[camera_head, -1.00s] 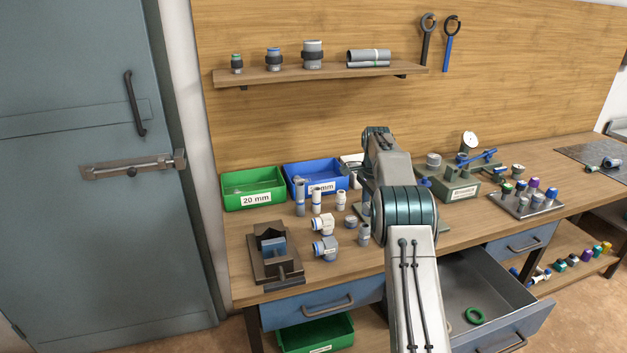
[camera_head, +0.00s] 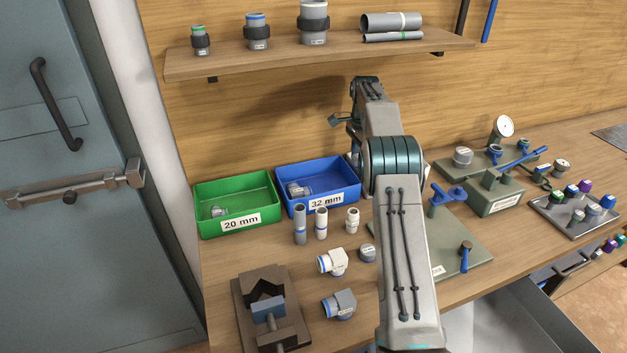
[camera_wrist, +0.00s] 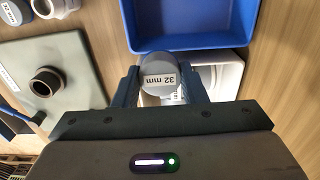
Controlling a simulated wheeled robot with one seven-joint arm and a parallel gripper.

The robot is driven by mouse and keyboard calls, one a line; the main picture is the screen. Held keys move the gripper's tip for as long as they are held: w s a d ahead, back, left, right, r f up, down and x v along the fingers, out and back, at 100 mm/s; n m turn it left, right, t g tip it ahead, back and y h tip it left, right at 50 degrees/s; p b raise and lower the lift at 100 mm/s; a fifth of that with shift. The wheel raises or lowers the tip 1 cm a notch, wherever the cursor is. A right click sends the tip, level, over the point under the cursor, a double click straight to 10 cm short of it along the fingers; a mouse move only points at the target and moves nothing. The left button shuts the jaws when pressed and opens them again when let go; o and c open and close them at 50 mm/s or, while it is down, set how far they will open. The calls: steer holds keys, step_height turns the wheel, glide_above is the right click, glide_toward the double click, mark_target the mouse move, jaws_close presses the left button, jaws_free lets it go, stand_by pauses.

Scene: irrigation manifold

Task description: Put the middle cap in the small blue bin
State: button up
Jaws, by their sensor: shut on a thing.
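My gripper (camera_wrist: 160,88) is shut on a grey round cap (camera_wrist: 158,72) with a white "32 mm" label, seen in the wrist view. The small blue bin (camera_wrist: 190,42) is just beyond the held cap in that view. In the head view, the blue bin (camera_head: 345,199), labelled "32 mm", stands at the back of the bench with a grey fitting (camera_head: 298,190) inside. My arm hides most of the gripper and the held cap there. Another grey cap (camera_head: 367,253) stands on the bench left of my arm.
A green bin (camera_head: 236,222) labelled "20 mm" stands left of the blue one. Pipe pieces (camera_head: 300,225), elbows (camera_head: 332,262) and a vise (camera_head: 268,310) occupy the front bench. A white box (camera_wrist: 229,75) sits beside the blue bin. A shelf (camera_head: 320,57) hangs above.

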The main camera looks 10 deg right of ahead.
steer(key=shift+w+a, duration=0.2)
steer(key=a+f, duration=0.2)
steer(key=a, duration=0.1)
steer(key=s+a+f+p, duration=0.1)
steer(key=a+f, duration=0.1)
steer(key=a, duration=0.2)
steer(key=a+f+p, duration=0.1)
steer(key=a+f, duration=0.1)
steer(key=a, duration=0.2)
steer(key=shift+s+a+f, duration=0.1)
steer(key=shift+s+f, duration=0.15)
steer(key=shift+f, duration=0.1)
steer(key=shift+f+p, duration=0.6)
steer(key=shift+f, duration=1.45)
steer(key=shift+f, duration=0.1)
steer(key=o, duration=0.5)
steer(key=shift+f, duration=0.1)
steer(key=o, duration=0.5)
steer(key=shift+c, duration=0.2)
steer(key=shift+r, duration=0.2)
step_height(320, 180, up, 12)
steer(key=b, duration=0.2)
